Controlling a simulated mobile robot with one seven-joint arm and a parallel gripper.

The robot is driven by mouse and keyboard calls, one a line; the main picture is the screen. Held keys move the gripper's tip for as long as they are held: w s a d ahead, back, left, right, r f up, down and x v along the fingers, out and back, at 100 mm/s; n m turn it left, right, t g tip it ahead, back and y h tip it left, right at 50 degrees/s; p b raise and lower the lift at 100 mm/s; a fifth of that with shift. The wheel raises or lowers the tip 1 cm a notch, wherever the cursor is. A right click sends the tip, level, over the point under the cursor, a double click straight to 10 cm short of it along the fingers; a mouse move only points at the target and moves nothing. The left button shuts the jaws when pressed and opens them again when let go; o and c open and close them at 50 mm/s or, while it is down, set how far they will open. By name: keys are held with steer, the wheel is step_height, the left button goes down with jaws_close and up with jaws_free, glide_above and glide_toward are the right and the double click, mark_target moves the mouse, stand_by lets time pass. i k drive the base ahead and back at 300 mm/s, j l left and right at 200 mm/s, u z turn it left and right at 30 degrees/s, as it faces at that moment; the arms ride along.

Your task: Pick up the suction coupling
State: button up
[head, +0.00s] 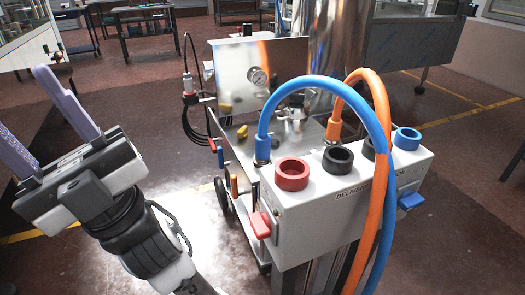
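My gripper (22,103) is at the left in the head view, raised, with its two purple fingers apart and nothing between them. A grey station box (310,215) stands to its right, well apart from it. The box's label reads "DELIVERY" and is partly hidden by the hoses. A blue hose (325,82) ends in a blue coupling (262,150) and an orange hose (360,100) ends in an orange coupling (333,130), both upright at the box's back edge. I cannot tell which coupling is the suction one.
A red ring (291,174), a dark ring (338,160) and a blue ring (407,139) sit on the box. A red lever (262,224) and a blue lever (411,201) stick out. Behind stands a metal cart with a gauge (258,77).

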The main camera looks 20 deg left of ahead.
mark_target(262, 154)
steer(key=i+j+u, duration=0.2)
steer(key=i+j, duration=0.15)
steer(key=i, duration=0.15)
steer(key=i+j+u, duration=0.15)
steer(key=i+j, duration=0.15)
steer(key=i, duration=0.2)
